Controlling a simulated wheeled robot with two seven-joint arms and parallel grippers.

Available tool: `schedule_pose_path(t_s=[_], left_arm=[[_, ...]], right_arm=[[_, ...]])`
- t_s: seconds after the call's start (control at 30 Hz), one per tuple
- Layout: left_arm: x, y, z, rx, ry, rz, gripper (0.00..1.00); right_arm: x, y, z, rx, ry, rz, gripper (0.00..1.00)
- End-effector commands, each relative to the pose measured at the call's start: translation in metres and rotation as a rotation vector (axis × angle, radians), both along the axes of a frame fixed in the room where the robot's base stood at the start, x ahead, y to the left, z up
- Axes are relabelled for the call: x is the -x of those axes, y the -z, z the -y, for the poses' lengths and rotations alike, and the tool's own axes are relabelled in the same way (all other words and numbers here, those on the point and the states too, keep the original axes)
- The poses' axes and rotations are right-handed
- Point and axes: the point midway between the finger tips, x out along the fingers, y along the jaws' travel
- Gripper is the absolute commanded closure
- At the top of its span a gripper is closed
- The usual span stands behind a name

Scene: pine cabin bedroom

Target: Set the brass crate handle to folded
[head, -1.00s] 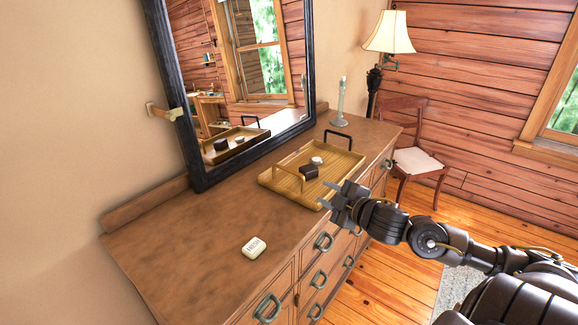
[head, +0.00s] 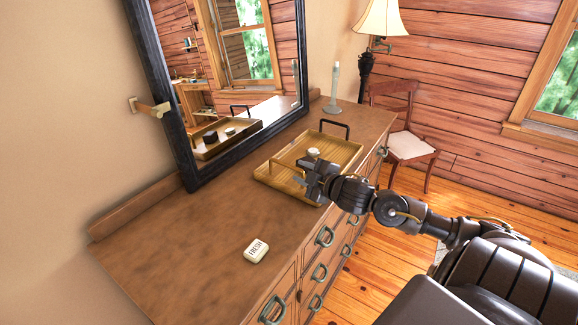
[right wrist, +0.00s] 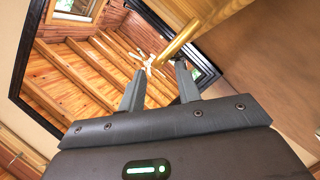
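The shallow wooden crate (head: 343,163) sits on the dresser below the mirror. Its brass handle (head: 284,165) is at the near-left end and stands up from the rim. A black handle (head: 335,124) stands at the far end. My right gripper (head: 305,179) is at the crate's near side, close to the brass handle, and covers part of the crate. In the right wrist view the brass bar (right wrist: 182,40) crosses just beyond the open fingertips, and I cannot tell whether they touch it. A small pale item (head: 313,152) lies in the crate. My left gripper is not in view.
A white lettered block (head: 256,251) lies on the dresser top (head: 190,245). A candlestick (head: 335,82) stands behind the crate. The framed mirror (head: 237,80) leans behind it. The dresser's left part is mostly clear. A chair (head: 407,146) and lamp (head: 382,20) stand beyond.

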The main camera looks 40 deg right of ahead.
Motion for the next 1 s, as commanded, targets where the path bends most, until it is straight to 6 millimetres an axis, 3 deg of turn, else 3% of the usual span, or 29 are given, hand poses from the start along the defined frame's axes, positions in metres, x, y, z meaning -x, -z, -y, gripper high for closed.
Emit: schedule_pose_path(t_s=[0.13,0.33,0.77,1.0], left_arm=[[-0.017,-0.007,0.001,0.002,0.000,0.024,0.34],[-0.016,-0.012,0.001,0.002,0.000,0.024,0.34],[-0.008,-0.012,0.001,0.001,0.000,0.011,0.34],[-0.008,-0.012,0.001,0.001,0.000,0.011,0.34]], right_arm=[[-0.026,0.002,0.001,-0.003,0.001,0.003,0.67],[-0.050,0.009,0.001,-0.001,0.000,0.001,0.67],[-0.061,0.013,0.000,0.000,-0.003,0.001,0.67],[-0.061,0.013,0.000,0.000,-0.003,0.001,0.94]])
